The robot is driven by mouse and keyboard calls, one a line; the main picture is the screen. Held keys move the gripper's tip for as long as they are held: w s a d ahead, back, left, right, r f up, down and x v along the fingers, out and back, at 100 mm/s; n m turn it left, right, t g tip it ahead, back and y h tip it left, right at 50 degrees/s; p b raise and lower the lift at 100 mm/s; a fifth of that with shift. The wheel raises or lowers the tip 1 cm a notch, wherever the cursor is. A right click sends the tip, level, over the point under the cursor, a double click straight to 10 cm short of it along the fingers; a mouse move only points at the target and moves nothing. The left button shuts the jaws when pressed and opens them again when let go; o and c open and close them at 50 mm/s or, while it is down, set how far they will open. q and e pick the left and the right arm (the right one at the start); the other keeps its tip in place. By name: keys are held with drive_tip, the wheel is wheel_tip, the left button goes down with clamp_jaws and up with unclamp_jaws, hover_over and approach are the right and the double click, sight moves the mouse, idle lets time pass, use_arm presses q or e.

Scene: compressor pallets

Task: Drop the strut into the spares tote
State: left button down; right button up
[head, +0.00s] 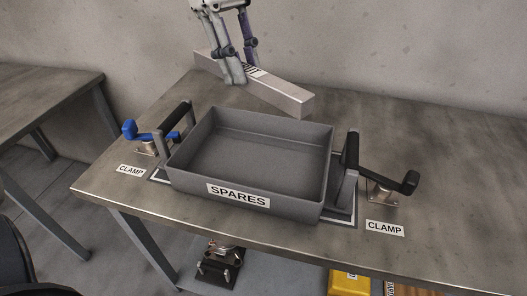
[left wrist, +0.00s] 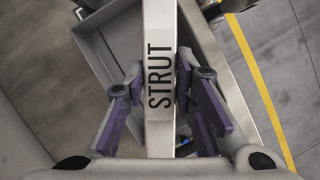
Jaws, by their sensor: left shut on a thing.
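The strut (head: 284,94) is a long pale grey bar with a dark STRUT label, held above the far side of the spares tote. It also shows in the left wrist view (left wrist: 160,120), running up the middle. My left gripper (head: 236,78) is shut on the strut, with one finger on each side of it; the same grip shows in the left wrist view (left wrist: 158,88). The spares tote (head: 238,196) is an open grey box marked SPARES, and its visible floor is bare. My right gripper is not in view.
A clamp with a blue handle (head: 130,129) stands left of the tote. A clamp with a black handle (head: 409,182) stands at the right. Black grip bars rise at both tote ends. The table (head: 430,150) is clear at the right. A yellow object (head: 348,284) lies below.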

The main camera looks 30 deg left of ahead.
use_arm(q)
wheel_tip(320, 180, down, 6)
drive_tip(key=shift+d+r+b, duration=0.1)
drive_tip(key=shift+r+b, duration=0.05)
drive_tip(key=shift+b, duration=0.4)
drive_tip(key=c, duration=1.2)
unclamp_jaws()
drive_tip(key=shift+c, duration=0.2)
drive_tip(key=v, duration=1.2)
